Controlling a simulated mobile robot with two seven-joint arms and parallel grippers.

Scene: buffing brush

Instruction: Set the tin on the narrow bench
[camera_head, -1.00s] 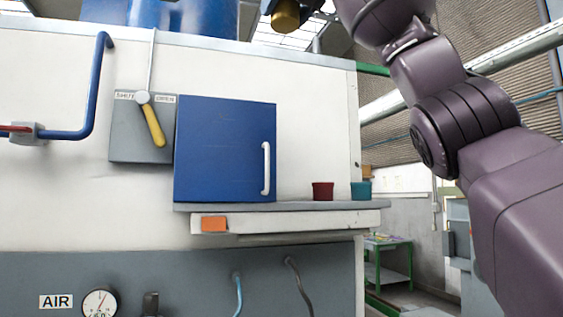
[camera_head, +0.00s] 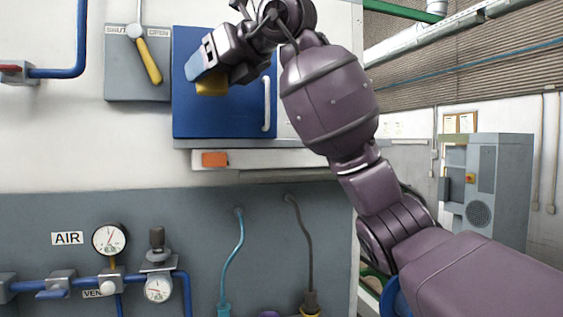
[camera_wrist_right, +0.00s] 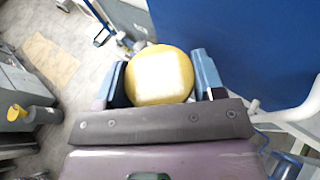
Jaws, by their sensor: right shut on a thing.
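A short round tin, gold-yellow with a bright pale face in the wrist view (camera_wrist_right: 160,75), is gripped between the blue fingertips of my right gripper (camera_head: 203,68). In the head view the tin (camera_head: 212,86) is partly hidden by the gripper and hangs in front of the blue cabinet door, above the ledge. No bench is clearly identifiable now; a narrow grey ledge (camera_head: 185,144) runs under the blue door, its right part hidden behind my right arm. My left gripper is not in view.
The blue door (camera_head: 215,118) has a white handle (camera_head: 267,103). A yellow lever (camera_head: 149,62) is left of it. Below are an AIR gauge (camera_head: 109,239), pipes and two hanging hoses. A grey cabinet (camera_head: 495,190) stands at the right rear.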

